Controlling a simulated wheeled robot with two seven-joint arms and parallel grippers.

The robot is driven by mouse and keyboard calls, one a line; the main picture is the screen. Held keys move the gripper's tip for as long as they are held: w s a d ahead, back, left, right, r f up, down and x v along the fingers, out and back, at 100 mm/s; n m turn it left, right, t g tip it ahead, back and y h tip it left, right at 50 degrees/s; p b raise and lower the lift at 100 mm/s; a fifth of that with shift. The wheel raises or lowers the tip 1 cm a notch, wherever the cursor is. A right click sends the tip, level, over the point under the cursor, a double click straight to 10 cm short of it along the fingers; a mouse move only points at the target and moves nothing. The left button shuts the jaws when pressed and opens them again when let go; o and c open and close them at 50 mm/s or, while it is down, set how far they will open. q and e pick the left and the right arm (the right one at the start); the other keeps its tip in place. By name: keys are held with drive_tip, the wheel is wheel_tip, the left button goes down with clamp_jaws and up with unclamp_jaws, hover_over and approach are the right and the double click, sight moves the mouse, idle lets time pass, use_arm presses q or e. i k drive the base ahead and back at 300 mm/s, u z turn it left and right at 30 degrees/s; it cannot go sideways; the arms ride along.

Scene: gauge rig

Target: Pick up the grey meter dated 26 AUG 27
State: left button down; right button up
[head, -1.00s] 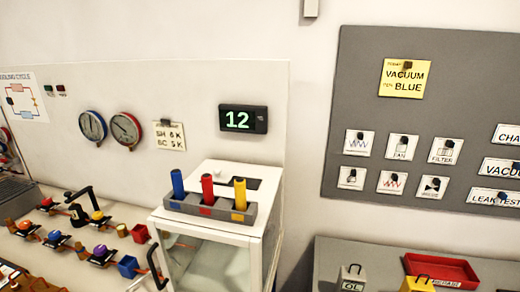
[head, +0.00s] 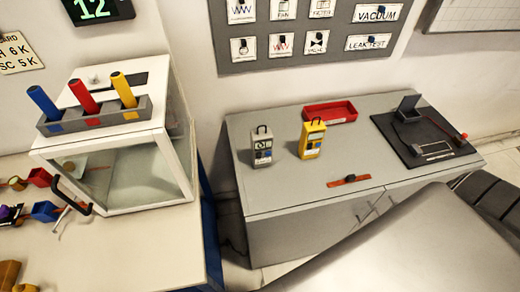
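A grey meter (head: 262,147) with a black handle stands upright on the grey cabinet top (head: 240,187), near its left side. It has a pale label low on its front, but the print is too small to read, so I cannot tell its date. A yellow meter (head: 312,138) with a black handle stands upright to its right, apart from it. Neither of my grippers shows in the head view.
A red tray (head: 330,112) lies behind the yellow meter. An orange-red bar with a dark knob (head: 349,180) lies near the front edge. A black board (head: 425,135) with fittings covers the right end. A white glass-fronted box (head: 130,180) stands left, across a gap.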

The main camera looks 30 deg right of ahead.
sight(262, 141)
drive_tip(key=u, duration=1.25)
drive_tip(key=k, duration=1.3)
drive_tip(key=z, duration=2.4)
